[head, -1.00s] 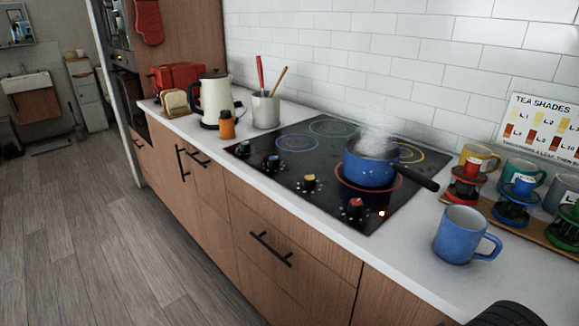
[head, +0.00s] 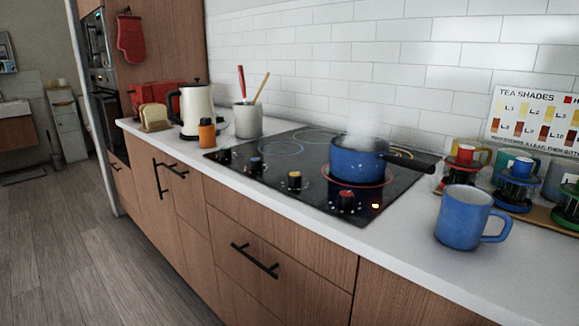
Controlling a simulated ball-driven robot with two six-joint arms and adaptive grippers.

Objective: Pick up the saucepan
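The blue saucepan (head: 357,162) stands upright on the red-ringed front right zone of the black cooktop (head: 268,166). Steam rises from it. Its dark handle (head: 412,158) points right, over the cooktop's right side. Neither of my grippers shows in the head view now, and nothing is holding the saucepan.
A blue mug (head: 464,218) stands on the counter right of the cooktop. Behind it are several mugs and colored stands on a wooden board (head: 540,214). A white kettle (head: 197,110), an orange bottle (head: 207,133) and a utensil pot (head: 247,120) stand left.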

